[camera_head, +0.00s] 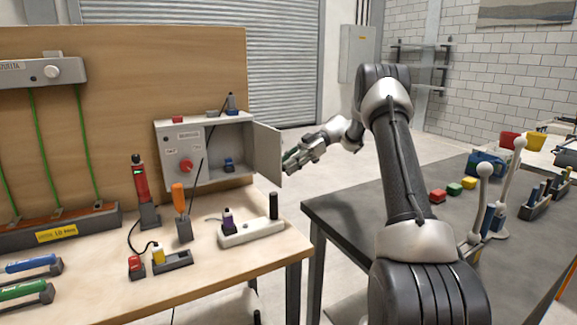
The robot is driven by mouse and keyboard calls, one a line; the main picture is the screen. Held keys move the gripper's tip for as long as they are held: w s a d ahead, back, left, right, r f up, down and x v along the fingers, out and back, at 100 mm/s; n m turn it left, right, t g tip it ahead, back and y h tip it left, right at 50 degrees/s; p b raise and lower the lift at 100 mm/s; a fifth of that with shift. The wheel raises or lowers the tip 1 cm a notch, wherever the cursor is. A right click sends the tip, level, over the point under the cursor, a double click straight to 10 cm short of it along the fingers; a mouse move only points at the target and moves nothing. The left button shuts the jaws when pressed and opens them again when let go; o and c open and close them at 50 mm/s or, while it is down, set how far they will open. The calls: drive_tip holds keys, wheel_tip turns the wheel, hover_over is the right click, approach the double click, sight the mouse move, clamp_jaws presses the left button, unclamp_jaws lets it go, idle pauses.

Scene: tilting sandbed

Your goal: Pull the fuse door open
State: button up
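The fuse box (176,142) is a light grey cabinet on the wooden back panel above the workbench. Its fuse door (266,152) is hinged at the box's right side and stands swung open to the right. A blue part (229,164) shows inside the open compartment. My gripper (287,162) reaches in from the right and is at the door's free outer edge. It looks very close to the edge, but I cannot tell whether it touches or grips it. The fingertips are too small to read, with some green showing there.
The box's left panel has a red knob (186,166). A red tool (140,180), an orange-handled screwdriver (179,198) and a white block (250,233) with a dark post stand below on the bench. A dark table (345,210) lies under my arm, with coloured blocks (453,188).

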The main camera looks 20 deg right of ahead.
drive_tip(key=shift+o, duration=1.1)
drive_tip(key=shift+d, duration=0.1)
drive_tip(key=v, duration=1.1)
drive_tip(key=shift+d+r, duration=0.2)
drive_tip(key=shift+d, duration=0.1)
